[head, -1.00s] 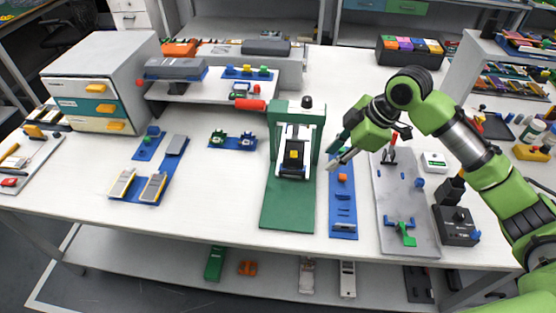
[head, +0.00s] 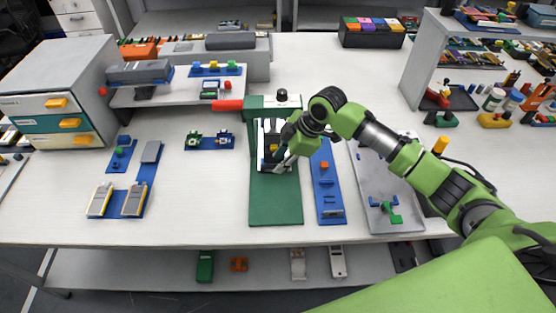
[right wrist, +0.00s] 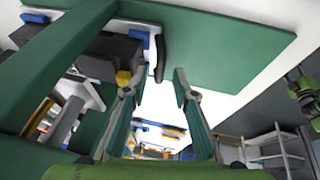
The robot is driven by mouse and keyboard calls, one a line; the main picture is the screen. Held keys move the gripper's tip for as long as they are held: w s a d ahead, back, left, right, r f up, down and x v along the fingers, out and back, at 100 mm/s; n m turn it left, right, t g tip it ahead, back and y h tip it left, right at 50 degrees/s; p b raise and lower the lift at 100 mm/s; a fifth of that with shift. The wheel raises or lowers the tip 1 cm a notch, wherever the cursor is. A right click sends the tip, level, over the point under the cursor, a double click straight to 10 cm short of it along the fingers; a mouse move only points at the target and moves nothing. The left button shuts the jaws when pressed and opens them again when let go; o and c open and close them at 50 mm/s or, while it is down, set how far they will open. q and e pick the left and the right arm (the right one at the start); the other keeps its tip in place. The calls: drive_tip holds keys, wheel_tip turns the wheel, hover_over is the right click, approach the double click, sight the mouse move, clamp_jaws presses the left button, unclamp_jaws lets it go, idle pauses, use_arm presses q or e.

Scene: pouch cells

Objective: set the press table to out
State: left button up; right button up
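The press has a green frame (head: 255,103), a red handle (head: 228,105), a black knob (head: 281,95) on top and a green base plate (head: 275,207). Its dark press table (head: 270,157) sits inside the frame, partly hidden by my right gripper (head: 279,167). In the right wrist view the gripper (right wrist: 155,86) is open, with nothing visible between its fingers. One finger is close beside the small yellow part (right wrist: 124,78) of the press; I cannot tell whether they touch. My left gripper is not in view.
A blue tray (head: 329,203) and a grey plate (head: 382,215) with small fixtures lie right of the press. A drawer unit (head: 60,75) and blue holders with cells (head: 134,200) are on the left.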

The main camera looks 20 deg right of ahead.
drive_tip(key=shift+x, duration=0.9)
clamp_jaws()
drive_tip(key=shift+s, duration=0.1)
